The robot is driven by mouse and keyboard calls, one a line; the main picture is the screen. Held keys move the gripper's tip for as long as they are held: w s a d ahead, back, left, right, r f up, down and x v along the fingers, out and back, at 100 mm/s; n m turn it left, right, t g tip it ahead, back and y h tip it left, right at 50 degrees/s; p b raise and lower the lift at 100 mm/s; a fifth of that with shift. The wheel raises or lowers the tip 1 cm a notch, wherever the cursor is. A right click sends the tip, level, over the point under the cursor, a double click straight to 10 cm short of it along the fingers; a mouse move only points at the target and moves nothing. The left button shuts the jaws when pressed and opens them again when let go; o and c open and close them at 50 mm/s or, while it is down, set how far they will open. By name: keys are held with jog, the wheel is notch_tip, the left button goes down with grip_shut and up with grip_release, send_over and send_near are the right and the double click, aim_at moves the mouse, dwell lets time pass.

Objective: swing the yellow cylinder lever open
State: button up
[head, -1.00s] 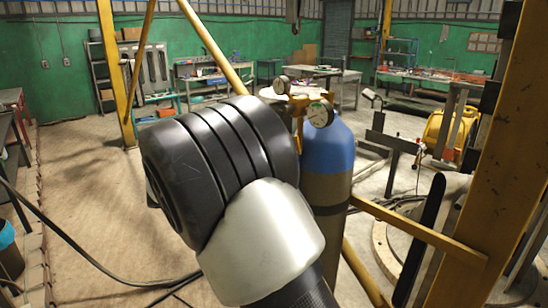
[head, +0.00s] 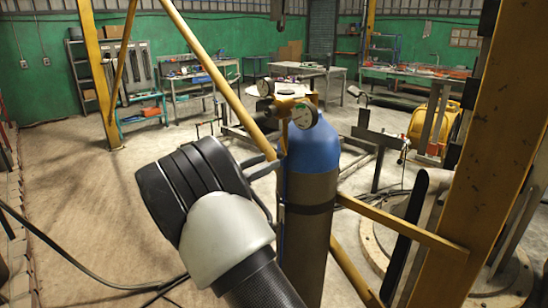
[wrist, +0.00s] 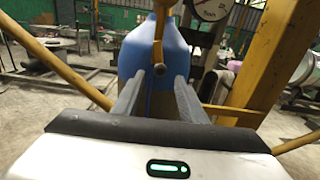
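The gas cylinder (head: 313,190) stands upright, blue on top and grey-brown below, with a brass-yellow valve and gauges (head: 303,115) above. In the wrist view, its blue shoulder (wrist: 125,55) fills the middle. A slim yellow lever (wrist: 159,35) hangs down in front of it, ending in a small dark tip (wrist: 159,69). My gripper (wrist: 161,82) is open, its two grey fingers spread either side of and just below that tip. I cannot tell whether either finger touches the lever. In the head view my black and white wrist hides most of the gripper, left of the cylinder.
A yellow frame post (head: 490,150) stands close on the right, with a yellow crossbar (head: 400,222) running behind the cylinder. A black cable (head: 80,270) lies on the floor at left. Workbenches (head: 190,85) are far back.

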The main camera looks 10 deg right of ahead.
aim_at(278, 157)
jog(key=shift+x, duration=2.15)
jog(key=shift+c, duration=0.4)
grip_shut()
jog(key=m+b, duration=0.1)
jog(key=w+a+m+b, duration=0.1)
jog(key=m+b, duration=0.1)
jog(key=shift+f+b, duration=0.1)
jog(key=shift+b, duration=0.2)
jog(key=shift+o, duration=0.4)
grip_release()
jog(key=b+v, duration=0.1)
jog(key=v, duration=1.6)
